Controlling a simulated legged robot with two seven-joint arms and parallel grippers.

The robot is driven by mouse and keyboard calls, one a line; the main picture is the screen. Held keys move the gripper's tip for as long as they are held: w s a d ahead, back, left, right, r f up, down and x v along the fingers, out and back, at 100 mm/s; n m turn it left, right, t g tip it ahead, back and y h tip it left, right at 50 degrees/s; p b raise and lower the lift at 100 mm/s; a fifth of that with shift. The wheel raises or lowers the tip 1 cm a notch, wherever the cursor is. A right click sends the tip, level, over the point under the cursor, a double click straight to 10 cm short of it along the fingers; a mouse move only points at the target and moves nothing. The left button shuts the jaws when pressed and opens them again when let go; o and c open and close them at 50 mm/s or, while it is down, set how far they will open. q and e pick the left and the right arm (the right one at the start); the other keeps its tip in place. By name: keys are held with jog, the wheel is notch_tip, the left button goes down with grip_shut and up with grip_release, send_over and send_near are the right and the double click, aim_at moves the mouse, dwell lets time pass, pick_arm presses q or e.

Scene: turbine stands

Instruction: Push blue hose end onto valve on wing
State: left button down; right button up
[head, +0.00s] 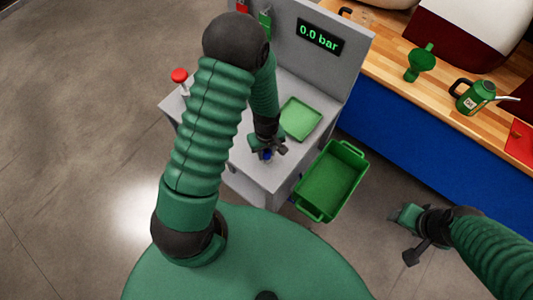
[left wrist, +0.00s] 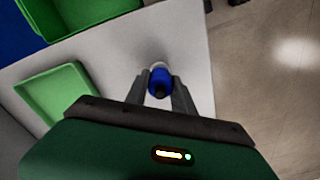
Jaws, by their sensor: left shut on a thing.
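My left gripper (head: 267,154) is low over the grey stand (head: 240,172), near its front right edge. It is shut on the blue hose end (left wrist: 160,83), whose short blue body shows between the two grey fingers in the left wrist view. A pale piece shows just beyond the blue body; I cannot tell whether it is the valve or whether the two touch. In the head view the hose end is a small blue spot, mostly hidden by the fingers. My right gripper (head: 402,236) hangs over the floor at the right, away from the stand; its jaw opening is unclear.
A light green tray (head: 301,118) lies on the stand behind my left gripper. A green bin (head: 331,181) is at the stand's right side. The stand's panel display (head: 320,37) reads 0.0 bar. A red button (head: 180,76) is at left. A wooden bench (head: 440,87) stands at right.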

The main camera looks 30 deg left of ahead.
aim_at(266, 151)
pick_arm(q)
jog(key=shift+w+r+p, duration=0.1)
jog(key=shift+r+p, duration=0.2)
jog(key=shift+r, duration=0.1)
jog(key=shift+r, duration=0.2)
dwell(0.3)
jog(key=shift+r+p, duration=0.1)
jog(key=shift+p, duration=0.25)
notch_tip(266, 151, up, 3)
jog(key=shift+f+p, duration=0.1)
jog(key=shift+p, duration=1.15)
jog(key=shift+f, duration=0.1)
